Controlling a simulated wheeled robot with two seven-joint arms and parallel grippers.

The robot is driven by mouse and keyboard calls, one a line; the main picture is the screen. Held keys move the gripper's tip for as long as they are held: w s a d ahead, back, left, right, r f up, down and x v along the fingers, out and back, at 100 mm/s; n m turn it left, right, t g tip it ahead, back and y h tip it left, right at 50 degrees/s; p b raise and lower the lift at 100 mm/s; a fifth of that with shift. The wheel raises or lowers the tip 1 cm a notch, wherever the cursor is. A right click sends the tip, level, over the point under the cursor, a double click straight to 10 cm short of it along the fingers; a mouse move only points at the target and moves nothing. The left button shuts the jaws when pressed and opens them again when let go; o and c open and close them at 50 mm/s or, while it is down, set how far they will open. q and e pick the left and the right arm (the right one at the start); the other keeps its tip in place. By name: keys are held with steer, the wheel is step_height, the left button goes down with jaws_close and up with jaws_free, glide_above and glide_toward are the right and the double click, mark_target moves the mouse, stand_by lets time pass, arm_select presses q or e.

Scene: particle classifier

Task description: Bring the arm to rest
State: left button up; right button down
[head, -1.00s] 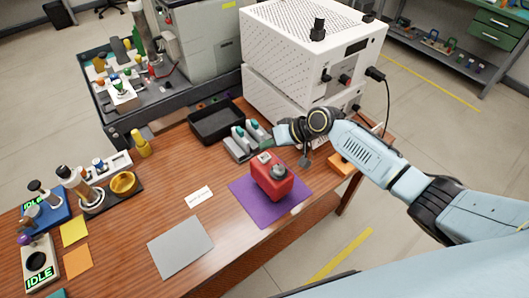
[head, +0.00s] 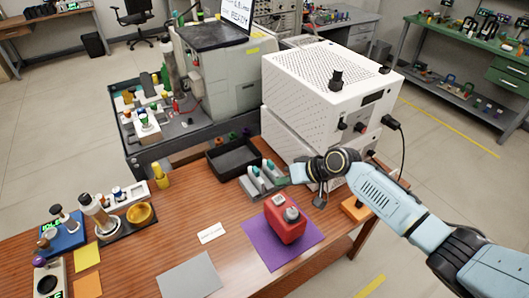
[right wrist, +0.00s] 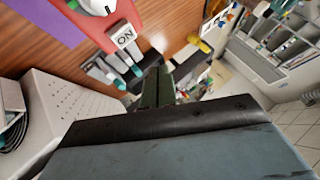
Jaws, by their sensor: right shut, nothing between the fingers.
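My right arm reaches in from the right in the head view. My left gripper is not in view.
The white instrument (head: 325,95) stands close behind the right arm. A black tray (head: 215,168) sits left of the rack. An orange block (head: 354,209) lies below the forearm. Bottles and a yellow dish (head: 140,213) stand at left. The table's front middle is mostly clear.

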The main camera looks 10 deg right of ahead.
steer(key=s+a+f+n+g+h, duration=0.1)
steer(key=s+a+f, duration=0.1)
steer(key=s, duration=0.7)
steer(key=s+a+f+n+h, duration=0.1)
steer(key=s+a, duration=0.1)
steer(key=s, duration=0.6)
steer(key=s+d+r+m+h, duration=0.1)
steer(key=s+d+r+h, duration=0.15)
steer(key=s+d, duration=0.35)
steer(key=s+d+r+m+h, duration=0.1)
steer(key=s+d+h, duration=0.25)
steer(key=s, duration=0.55)
step_height(320, 180, down, 29)
steer(key=s+g+b, duration=0.1)
steer(key=g+b, duration=0.1)
steer(key=b, duration=0.3)
steer(key=s+d+f+b, duration=0.1)
steer(key=s+f+b, duration=0.1)
steer(key=s+f, duration=0.6)
steer(key=s+d+f+g+b, duration=0.1)
steer(key=s+d+f+b, duration=0.1)
steer(key=s+f, duration=0.6)
step_height(320, 180, down, 4)
steer(key=shift+s+r+b, duration=0.1)
steer(key=shift+s+b, duration=0.25)
steer(key=shift+b, duration=0.05)
